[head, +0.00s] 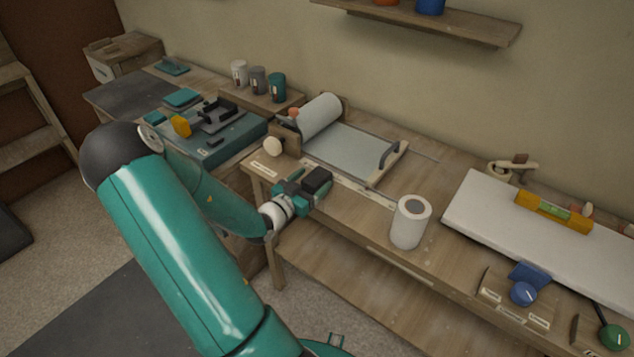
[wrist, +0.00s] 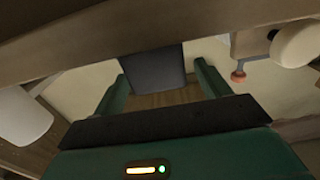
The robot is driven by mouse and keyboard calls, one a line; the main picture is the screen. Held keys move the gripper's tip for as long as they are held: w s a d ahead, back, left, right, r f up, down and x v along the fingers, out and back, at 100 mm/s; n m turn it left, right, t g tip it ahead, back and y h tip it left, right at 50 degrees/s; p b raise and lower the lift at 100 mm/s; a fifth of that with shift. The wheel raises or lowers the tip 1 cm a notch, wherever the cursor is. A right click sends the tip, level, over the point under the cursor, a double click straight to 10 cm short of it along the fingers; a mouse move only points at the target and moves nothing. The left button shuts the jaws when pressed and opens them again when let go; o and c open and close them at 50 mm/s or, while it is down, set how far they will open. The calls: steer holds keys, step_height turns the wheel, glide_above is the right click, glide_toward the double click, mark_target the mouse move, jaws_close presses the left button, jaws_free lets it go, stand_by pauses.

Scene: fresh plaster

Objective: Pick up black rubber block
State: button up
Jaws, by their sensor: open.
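The black rubber block (head: 317,179) shows in the head view at the near left part of the long wooden bench, at the end of my arm. In the wrist view the dark block (wrist: 153,66) stands ahead, between my two green fingers. My gripper (head: 308,190) is open. Its fingers lie on either side of the block, with a visible gap on both sides in the wrist view (wrist: 161,72). I cannot tell how far the fingertips reach along the block. My gripper partly hides the block's lower part in the head view.
A paper roll (head: 320,117) and grey sheet (head: 345,152) lie behind the block. A white roll (head: 409,222) stands to its right. A white board (head: 490,220) bears a yellow level (head: 553,211). A teal case (head: 240,142) and several cups stand at left.

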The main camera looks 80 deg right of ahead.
steer(key=shift+s+d, duration=0.25)
steer(key=shift+d, duration=0.35)
steer(key=c, duration=1.2)
steer(key=shift+o, duration=0.2)
steer(key=shift+r, duration=0.1)
